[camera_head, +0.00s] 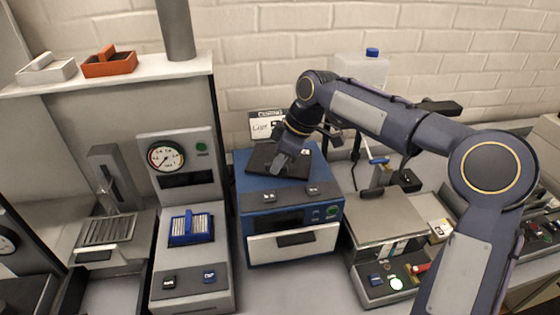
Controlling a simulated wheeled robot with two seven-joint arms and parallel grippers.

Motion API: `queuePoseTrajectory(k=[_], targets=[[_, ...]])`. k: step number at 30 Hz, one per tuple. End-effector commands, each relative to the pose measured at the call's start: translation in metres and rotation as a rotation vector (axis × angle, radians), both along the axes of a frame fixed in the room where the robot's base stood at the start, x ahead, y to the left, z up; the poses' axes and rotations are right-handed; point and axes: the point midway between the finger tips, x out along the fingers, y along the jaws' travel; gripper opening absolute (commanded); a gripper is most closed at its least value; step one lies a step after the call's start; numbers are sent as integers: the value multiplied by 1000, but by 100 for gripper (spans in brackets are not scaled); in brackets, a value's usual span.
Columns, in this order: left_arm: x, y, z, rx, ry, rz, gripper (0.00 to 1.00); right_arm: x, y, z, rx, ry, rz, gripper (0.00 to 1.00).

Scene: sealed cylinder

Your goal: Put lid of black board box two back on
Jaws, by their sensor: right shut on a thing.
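A flat black board-like piece (262,160), which looks like the lid, is at the top of the blue machine (243,183). My right gripper (279,166) reaches down over it from the right and is shut on it near its middle. The gripper covers part of the piece. I cannot tell whether the piece rests on the blue top or is held just above it. I cannot make out a separate open box under it. My left gripper is not in view.
A gauge unit (165,157) with a blue slotted block (191,228) stands left of the blue machine. A grey machine (385,216) with a green-lit button stands to the right. A white sign (264,124) and a blue-capped container (362,72) are behind. My right arm spans the right side.

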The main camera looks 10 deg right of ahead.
Motion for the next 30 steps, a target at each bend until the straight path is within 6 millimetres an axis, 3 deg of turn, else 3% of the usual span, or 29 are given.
queuePoseTrajectory(k=[11,17,27,30], targets=[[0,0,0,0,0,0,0,0,0,7,0,-2,-1,0],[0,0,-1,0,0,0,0,1,1,32,1,-5,0,0],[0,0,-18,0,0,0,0,-52,22,94,0,-6,3,0],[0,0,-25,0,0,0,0,-74,30,101,-1,-6,3,0]])
